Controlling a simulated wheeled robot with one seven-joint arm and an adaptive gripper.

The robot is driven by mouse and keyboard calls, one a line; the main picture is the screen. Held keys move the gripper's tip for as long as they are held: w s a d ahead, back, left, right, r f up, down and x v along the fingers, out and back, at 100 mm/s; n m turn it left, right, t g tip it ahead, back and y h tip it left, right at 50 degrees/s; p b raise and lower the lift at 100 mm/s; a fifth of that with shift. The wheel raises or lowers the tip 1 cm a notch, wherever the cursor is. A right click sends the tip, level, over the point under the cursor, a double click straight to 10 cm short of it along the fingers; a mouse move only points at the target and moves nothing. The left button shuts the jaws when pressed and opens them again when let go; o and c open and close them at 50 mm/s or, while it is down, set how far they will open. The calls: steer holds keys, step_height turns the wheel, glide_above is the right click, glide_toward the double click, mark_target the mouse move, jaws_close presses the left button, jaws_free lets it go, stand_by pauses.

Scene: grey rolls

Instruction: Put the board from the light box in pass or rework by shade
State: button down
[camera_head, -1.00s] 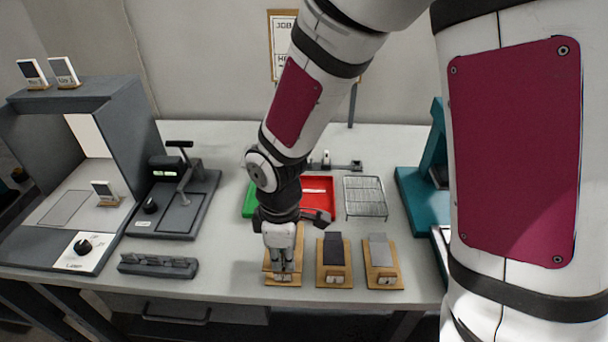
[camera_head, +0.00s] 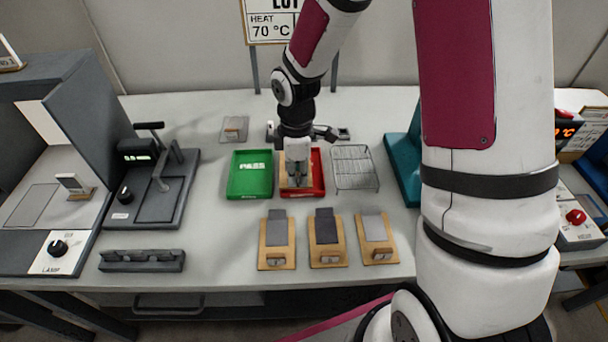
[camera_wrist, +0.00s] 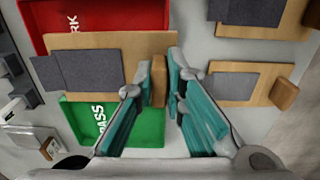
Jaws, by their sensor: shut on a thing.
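My gripper (camera_head: 297,184) is over the red tray (camera_head: 319,168), with its fingers pointing down. In the wrist view my gripper (camera_wrist: 161,84) is shut on the wooden block of a board (camera_wrist: 145,44) with a dark grey face. The board overlaps the red tray (camera_wrist: 105,14) and the green PASS tray (camera_wrist: 148,122) in that view; I cannot tell its height above them. The green tray (camera_head: 240,185) stands left of the red one. The light box (camera_head: 85,85) is at the far left, with a small card (camera_head: 73,184) inside and no board visible.
Boards with grey faces lie in front: left (camera_head: 277,257), middle (camera_head: 327,254) and right (camera_head: 376,248). A wire rack (camera_head: 355,168) stands right of the red tray, a gauge stand (camera_head: 150,205) left of the trays. A dark slotted block (camera_head: 142,261) lies front left.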

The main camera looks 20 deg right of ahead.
steer(key=shift+w+d+f, duration=0.15)
steer(key=shift+w+d, duration=0.7)
steer(key=shift+d, duration=0.25)
steer(key=shift+w+f, duration=0.1)
steer(key=shift+f, duration=1.65)
steer(key=c, duration=2)
jaws_free()
steer(key=shift+f, duration=0.15)
steer(key=shift+o, duration=0.4)
